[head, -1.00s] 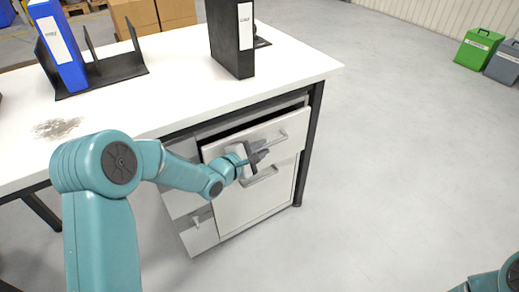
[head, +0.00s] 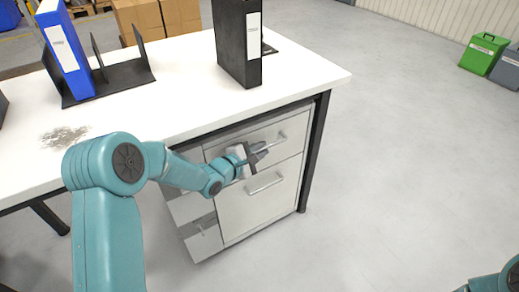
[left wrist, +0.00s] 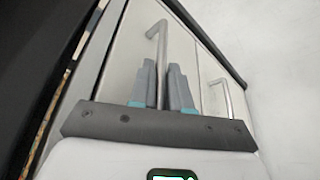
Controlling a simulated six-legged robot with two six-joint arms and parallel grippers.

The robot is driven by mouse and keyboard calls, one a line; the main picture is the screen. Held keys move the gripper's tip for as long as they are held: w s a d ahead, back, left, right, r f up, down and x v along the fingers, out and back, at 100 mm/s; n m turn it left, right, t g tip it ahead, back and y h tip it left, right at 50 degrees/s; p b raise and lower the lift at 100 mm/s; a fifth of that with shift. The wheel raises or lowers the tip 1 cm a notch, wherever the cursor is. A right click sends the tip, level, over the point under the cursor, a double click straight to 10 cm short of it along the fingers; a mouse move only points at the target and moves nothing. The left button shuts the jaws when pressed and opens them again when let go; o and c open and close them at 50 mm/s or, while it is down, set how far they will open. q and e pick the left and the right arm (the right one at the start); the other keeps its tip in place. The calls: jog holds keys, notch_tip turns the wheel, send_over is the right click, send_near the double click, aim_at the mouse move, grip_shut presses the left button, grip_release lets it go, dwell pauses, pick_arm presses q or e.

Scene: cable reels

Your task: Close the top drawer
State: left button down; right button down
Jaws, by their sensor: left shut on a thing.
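The top drawer (head: 292,146) is in the white cabinet under the desk, and its front looks about flush, with no clear opening above it. My left gripper (head: 259,148) is at the drawer front, shut on the top drawer's bar handle (head: 281,137). In the left wrist view the two grey fingers (left wrist: 165,88) stand on either side of the handle (left wrist: 160,42). The gripper hides part of the handle in the head view. A piece of my right arm shows at the bottom right corner; its gripper is out of view.
A lower drawer with its own handle (head: 266,183) sits below. The white desk top (head: 180,105) bears a black binder (head: 237,45), a blue binder (head: 62,50) and a black stand. A black desk leg (head: 314,150) stands right of the cabinet.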

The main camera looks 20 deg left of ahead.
pick_arm(q)
jog(key=c, duration=1.4)
grip_release()
jog(key=shift+w+a+r, duration=0.15)
jog(key=shift+a, duration=0.25)
jog(key=shift+c, duration=0.2)
jog(key=p+v, duration=0.4)
jog(key=v, duration=1.2)
jog(key=shift+s+d+p, duration=0.2)
jog(key=shift+s+p, duration=0.05)
jog(key=shift+p, duration=0.05)
